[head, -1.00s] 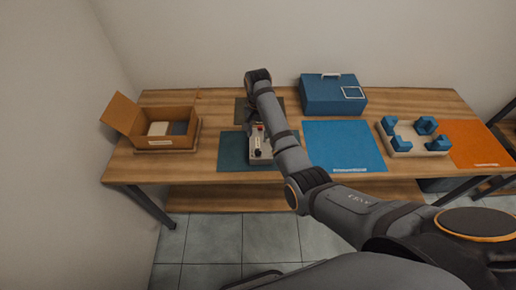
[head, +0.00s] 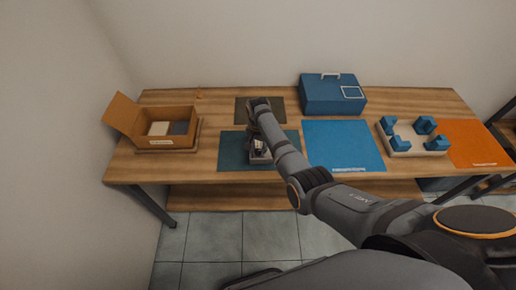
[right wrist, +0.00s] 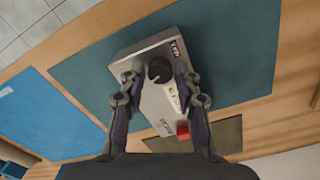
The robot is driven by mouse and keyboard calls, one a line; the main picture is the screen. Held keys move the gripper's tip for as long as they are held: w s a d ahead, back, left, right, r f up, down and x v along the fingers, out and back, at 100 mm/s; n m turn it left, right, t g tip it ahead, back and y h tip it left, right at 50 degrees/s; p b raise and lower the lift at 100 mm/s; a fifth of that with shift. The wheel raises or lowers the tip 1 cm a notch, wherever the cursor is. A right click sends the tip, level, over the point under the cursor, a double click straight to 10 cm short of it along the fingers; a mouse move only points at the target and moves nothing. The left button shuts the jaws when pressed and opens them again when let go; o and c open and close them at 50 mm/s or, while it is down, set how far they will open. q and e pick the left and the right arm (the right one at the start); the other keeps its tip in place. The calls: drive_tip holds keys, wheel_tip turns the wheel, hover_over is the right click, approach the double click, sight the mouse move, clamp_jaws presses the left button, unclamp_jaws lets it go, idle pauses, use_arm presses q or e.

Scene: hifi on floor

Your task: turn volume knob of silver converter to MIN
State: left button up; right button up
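The silver converter (right wrist: 152,88) lies on a dark teal mat (right wrist: 225,50) in the right wrist view. It has a black knob (right wrist: 159,70), a red button (right wrist: 183,131) and printed labels. In the head view the converter (head: 261,157) is partly hidden by my right arm. My right gripper (right wrist: 158,68) is open over the converter, one finger on each side of the knob. Gaps show between the fingertips and the knob; whether the tips are down at knob height I cannot tell. The knob's setting is too small to read. My left gripper is not in view.
On the wooden table (head: 215,104) stand an open cardboard box (head: 167,142) at left and a blue case (head: 333,95) at the back. A blue mat (head: 343,146), a pale tray with blue blocks (head: 412,140) and an orange mat (head: 475,143) lie to the right.

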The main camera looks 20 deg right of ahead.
clamp_jaws()
drive_tip(key=shift+r+n, duration=0.1)
drive_tip(key=shift+n, duration=0.3)
drive_tip(key=n+p, duration=0.2)
drive_tip(key=shift+n, duration=0.4)
drive_tip(key=n+p, duration=0.1)
drive_tip(key=n, duration=0.4)
drive_tip(key=shift+p, duration=0.35)
drive_tip(key=n+p, duration=0.1)
drive_tip(key=n, duration=0.4)
drive_tip(key=shift+n, duration=0.4)
drive_tip(key=n, duration=0.5)
drive_tip(key=shift+n+p, duration=0.4)
